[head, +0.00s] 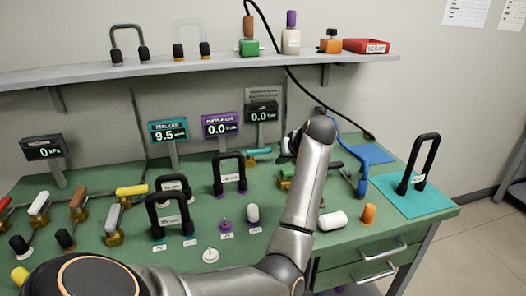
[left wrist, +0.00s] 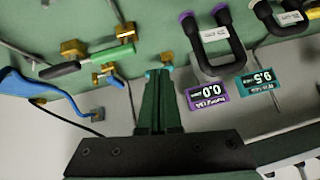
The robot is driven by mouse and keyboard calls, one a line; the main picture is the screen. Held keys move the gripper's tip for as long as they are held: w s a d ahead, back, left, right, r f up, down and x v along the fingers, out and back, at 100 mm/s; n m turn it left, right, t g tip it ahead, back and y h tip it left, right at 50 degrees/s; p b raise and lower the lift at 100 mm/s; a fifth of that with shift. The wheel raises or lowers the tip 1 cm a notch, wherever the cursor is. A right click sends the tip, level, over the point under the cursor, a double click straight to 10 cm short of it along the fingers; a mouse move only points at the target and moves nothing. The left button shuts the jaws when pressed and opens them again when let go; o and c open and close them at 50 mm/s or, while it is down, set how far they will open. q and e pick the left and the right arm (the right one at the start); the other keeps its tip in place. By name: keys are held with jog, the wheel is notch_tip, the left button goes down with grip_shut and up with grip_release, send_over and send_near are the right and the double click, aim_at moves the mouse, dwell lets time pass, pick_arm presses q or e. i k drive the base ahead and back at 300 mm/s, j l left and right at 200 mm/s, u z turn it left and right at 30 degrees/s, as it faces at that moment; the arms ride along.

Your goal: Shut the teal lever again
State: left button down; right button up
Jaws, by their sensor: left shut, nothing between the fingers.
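The teal lever (head: 258,151) lies near the back of the green bench in the head view, left of my left gripper (head: 284,148). In the left wrist view my left gripper (left wrist: 157,74) is shut and empty, its fingertips beside a brass fitting (left wrist: 166,58). Small teal bits show at the tips there; most of the lever is hidden behind the fingers. I cannot tell whether the fingers touch it. My right gripper is not in view.
A green-handled valve (left wrist: 108,54) and a black handle (left wrist: 58,70) are close by. A purple display (head: 220,125) and a teal display (head: 168,130) stand behind. A black handle frame (head: 228,175) stands left of the gripper. A blue hose (head: 360,160) runs at right.

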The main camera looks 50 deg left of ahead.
aim_at(250, 152)
jog(key=i+j, duration=0.15)
jog(key=j, duration=0.25)
jog(key=i+j, duration=0.1)
jog(key=j, duration=0.25)
jog(key=i+j, duration=0.15)
jog(key=j, duration=0.25)
